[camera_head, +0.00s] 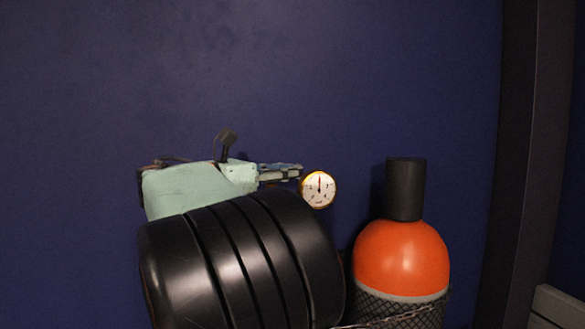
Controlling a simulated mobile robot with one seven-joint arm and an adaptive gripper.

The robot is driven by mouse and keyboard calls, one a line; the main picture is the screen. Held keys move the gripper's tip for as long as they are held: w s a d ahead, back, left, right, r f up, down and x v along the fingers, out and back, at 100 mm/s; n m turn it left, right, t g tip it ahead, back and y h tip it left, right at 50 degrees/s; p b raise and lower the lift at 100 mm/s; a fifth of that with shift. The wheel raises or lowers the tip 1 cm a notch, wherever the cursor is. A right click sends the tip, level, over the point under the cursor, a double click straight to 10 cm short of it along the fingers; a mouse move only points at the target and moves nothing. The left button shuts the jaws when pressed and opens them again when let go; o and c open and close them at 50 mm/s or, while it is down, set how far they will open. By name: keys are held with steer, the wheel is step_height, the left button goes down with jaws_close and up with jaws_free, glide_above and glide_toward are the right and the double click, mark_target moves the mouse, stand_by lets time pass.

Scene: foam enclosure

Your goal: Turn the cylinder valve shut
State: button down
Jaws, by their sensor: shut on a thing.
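My gripper (298,172) is at the middle of the view, beyond my mint-green wrist, with its fingers pointing right. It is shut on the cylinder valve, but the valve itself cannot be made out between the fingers. A round white pressure gauge (319,189) with a yellow rim sits just right of and slightly below the fingertips. Its needle points about straight up. The cylinder under the gauge is hidden behind my large black ribbed arm link.
An orange cylinder (402,258) with a black cap (405,189) and dark mesh around its lower part stands to the right. A chain (385,321) runs low in front. A dark blue wall (300,70) is behind, and a dark post (530,150) stands at far right.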

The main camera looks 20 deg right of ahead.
steer(key=shift+a+r+g+p, duration=0.1)
steer(key=shift+g+p, duration=0.2)
steer(key=shift+p, duration=0.45)
steer(key=s+m+g+p, duration=0.1)
steer(key=m+g+p, duration=0.1)
steer(key=g+p, duration=0.1)
steer(key=s+m+g+y+p, duration=0.1)
steer(key=m+g+p, duration=0.2)
steer(key=g, duration=0.2)
steer(key=s+m+g+p, duration=0.1)
steer(key=m+g+p, duration=0.2)
steer(key=shift+s+a+g+y+p, duration=0.2)
steer(key=shift+s+g+y+p, duration=0.1)
steer(key=shift+s+g+y, duration=0.1)
steer(key=shift+r+m+g, duration=0.15)
steer(key=shift+m+g, duration=0.25)
steer(key=c, duration=2)
jaws_free()
steer(key=shift+a, duration=0.15)
steer(key=shift+c, duration=0.2)
steer(key=shift+o, duration=1.2)
steer(key=shift+w+a, duration=0.15)
steer(key=o, duration=0.3)
steer(key=shift+f, duration=0.2)
